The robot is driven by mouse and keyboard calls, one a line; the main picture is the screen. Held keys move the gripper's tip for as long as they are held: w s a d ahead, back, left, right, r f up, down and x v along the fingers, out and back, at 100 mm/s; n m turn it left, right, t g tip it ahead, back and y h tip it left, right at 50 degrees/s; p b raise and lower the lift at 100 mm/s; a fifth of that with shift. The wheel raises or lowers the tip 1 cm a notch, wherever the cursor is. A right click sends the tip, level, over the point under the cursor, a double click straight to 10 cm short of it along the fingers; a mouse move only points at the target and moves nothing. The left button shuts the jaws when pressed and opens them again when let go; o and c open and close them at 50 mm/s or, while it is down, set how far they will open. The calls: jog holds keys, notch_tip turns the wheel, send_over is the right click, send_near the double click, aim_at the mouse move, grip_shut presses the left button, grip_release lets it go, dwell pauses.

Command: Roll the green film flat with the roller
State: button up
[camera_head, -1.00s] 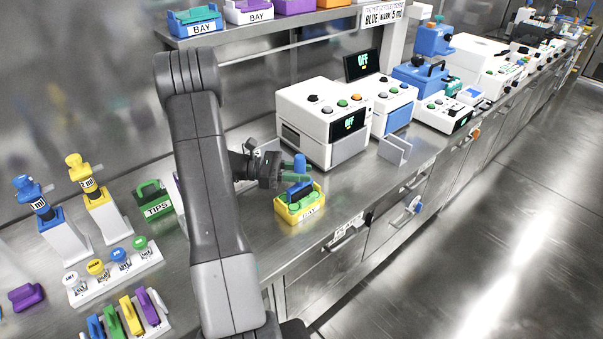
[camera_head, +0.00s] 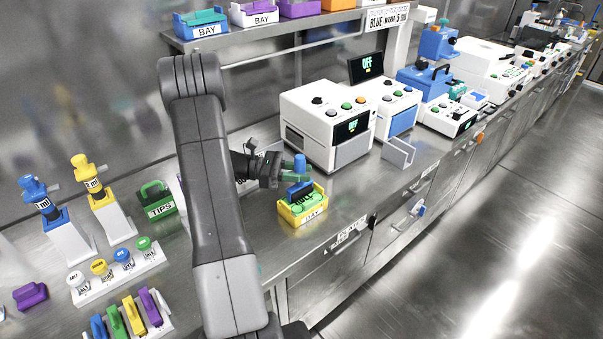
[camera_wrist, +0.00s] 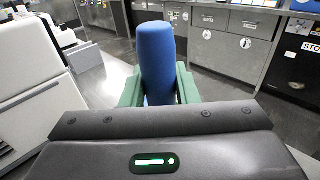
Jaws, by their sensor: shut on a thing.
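My gripper (camera_head: 286,176) is at the end of my outstretched arm, over a yellow bay tray (camera_head: 304,217) on the steel bench. It is shut on the upright blue handle of the roller (camera_head: 300,163). In the wrist view the blue handle (camera_wrist: 157,62) stands between the two green fingers. The roller's lower blue part shows below the fingers, at the tray's back. Green material (camera_head: 316,200), perhaps the film, shows in the tray; how flat it lies is too small to tell. Whether the roller touches it, I cannot tell.
A white instrument (camera_head: 310,130) with an "OFF" screen stands just behind the tray, with a white upright holder (camera_head: 398,152) to the right. A green TIPS box (camera_head: 158,198) and bottle dispensers stand left. The bench's front edge is close to the tray.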

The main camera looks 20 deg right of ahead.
aim_at(299, 156)
jog(key=shift+w, duration=0.15)
jog(key=shift+r+p, duration=2.5)
jog(key=shift+r, duration=1.05)
